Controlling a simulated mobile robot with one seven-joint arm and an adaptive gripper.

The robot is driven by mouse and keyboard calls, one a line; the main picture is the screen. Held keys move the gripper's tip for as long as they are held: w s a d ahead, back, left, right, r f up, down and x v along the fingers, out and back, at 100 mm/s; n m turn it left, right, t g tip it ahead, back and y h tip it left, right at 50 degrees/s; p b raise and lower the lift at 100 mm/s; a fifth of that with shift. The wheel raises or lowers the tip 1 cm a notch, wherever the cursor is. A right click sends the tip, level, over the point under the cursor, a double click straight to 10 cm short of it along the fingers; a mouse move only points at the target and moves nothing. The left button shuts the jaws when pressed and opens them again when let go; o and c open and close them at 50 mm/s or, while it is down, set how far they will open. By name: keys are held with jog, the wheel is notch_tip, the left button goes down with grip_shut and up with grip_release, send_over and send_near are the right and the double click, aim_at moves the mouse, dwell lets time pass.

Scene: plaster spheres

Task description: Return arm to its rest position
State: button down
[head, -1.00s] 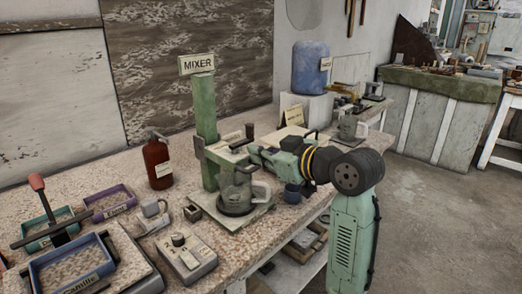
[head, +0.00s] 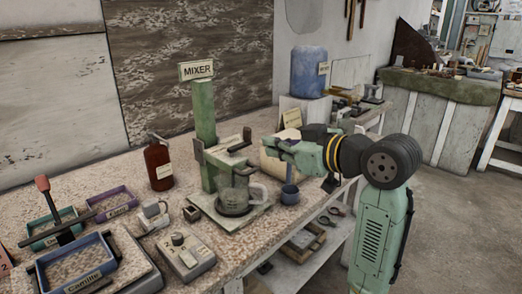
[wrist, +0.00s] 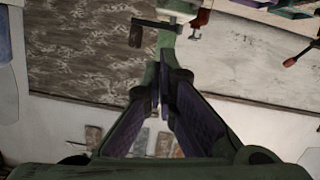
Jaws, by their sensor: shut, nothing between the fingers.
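My gripper (head: 272,146) is at the end of my green arm in the head view, to the right of the mixer's green post and above the bench. It points left toward the mixer. In the wrist view its two dark padded fingers (wrist: 167,88) come together at the tips with nothing between them. The mixer (head: 205,122) stands upright on its base plate, with a clear jug (head: 236,194) on that plate below and left of my gripper. Part of the bench behind the gripper is hidden by my arm.
A blue container (head: 310,72) stands at the back. A brown bottle (head: 158,163), a control box (head: 187,256) and trays (head: 72,274) lie to the left. Open floor (head: 450,230) lies right.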

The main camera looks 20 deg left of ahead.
jog(key=shift+v, duration=1.65)
